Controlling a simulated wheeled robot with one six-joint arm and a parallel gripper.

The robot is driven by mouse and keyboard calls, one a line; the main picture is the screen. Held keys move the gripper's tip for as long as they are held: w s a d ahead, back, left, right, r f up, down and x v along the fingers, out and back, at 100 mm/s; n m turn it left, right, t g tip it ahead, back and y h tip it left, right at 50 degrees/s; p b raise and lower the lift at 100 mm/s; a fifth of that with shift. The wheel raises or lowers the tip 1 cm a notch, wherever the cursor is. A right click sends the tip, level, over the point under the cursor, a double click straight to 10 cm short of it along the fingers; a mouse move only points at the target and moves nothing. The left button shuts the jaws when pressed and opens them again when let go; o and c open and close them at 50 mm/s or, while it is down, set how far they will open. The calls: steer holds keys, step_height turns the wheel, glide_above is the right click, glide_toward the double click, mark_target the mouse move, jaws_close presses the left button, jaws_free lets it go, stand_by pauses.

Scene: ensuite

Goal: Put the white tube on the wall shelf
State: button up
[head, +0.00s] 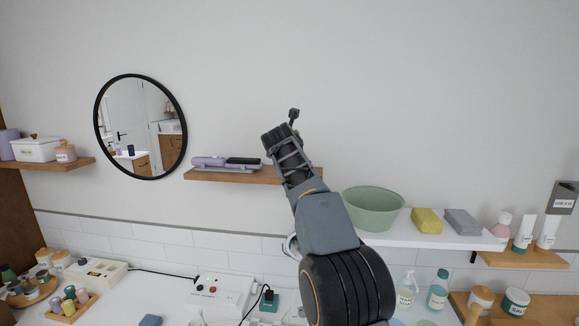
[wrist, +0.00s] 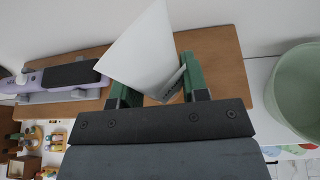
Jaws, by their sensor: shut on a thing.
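My gripper (wrist: 152,76) is shut on the white tube (wrist: 146,48), which is wide and flat at one end and sits tilted between the green-and-black fingers. In the wrist view, the tube shows over a wooden wall shelf (wrist: 222,62); I cannot tell whether it touches the board. In the head view, my arm reaches to the right end of this same shelf (head: 262,177) and hides the fingers and the tube. A lilac hair straightener on a grey stand (wrist: 62,76) occupies the shelf's left part, also visible in the head view (head: 222,163).
A green bowl (head: 373,208), a yellow block (head: 427,221) and a grey block (head: 463,221) stand on a white ledge (head: 415,238) to the right. A round mirror (head: 141,127) hangs left. The shelf's right part looks bare in the wrist view.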

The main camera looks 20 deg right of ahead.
steer(key=f, duration=0.2)
steer(key=d+f, duration=0.1)
steer(key=shift+w+f, duration=0.25)
steer(key=shift+w, duration=0.15)
steer(key=shift+f, duration=0.4)
steer(key=shift+s, duration=0.1)
steer(key=shift+f, duration=0.2)
steer(key=o, duration=1)
steer(key=shift+r, duration=0.1)
